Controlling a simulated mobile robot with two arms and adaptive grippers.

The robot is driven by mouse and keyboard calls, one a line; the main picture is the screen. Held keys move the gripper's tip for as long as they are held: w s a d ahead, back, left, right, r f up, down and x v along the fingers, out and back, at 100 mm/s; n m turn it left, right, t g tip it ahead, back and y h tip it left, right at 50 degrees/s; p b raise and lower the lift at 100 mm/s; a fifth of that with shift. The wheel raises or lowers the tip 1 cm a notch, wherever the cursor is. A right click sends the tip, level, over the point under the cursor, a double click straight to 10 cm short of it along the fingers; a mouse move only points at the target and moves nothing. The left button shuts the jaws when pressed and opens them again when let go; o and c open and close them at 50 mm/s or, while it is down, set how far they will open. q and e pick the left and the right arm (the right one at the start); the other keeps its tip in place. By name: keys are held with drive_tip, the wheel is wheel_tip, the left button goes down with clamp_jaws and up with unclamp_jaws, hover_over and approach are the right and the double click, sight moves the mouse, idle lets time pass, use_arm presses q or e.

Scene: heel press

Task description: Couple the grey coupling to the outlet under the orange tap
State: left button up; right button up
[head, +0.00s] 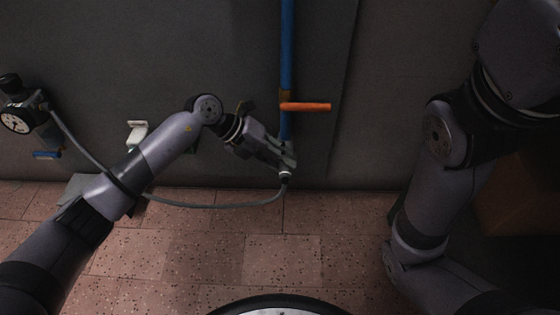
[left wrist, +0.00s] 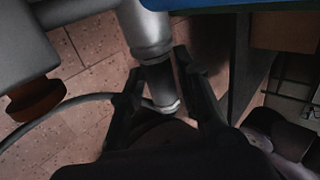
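The orange tap (head: 305,106) sticks out to the right from the blue pipe (head: 287,45) on the grey wall. My left gripper (head: 284,164) is at the lower end of this pipe, below the tap. The grey coupling (head: 286,177) shows under its fingertips with the hose on it. In the left wrist view the fingers (left wrist: 163,85) close on the coupling's dark sleeve (left wrist: 161,84). The silver outlet (left wrist: 146,32) is in line with the sleeve and appears to meet it; I cannot tell whether they are locked. My right gripper is out of view.
The grey hose (head: 215,206) sags from the coupling behind my left arm to a dial gauge (head: 18,116) at the left wall. A blue handle (head: 47,154) and a white fitting (head: 137,131) are also there. The tiled floor (head: 285,255) looks clear below the pipe.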

use_arm(q)
drive_tip(key=o, duration=0.3)
drive_tip(key=v, duration=1.2)
idle(0.3)
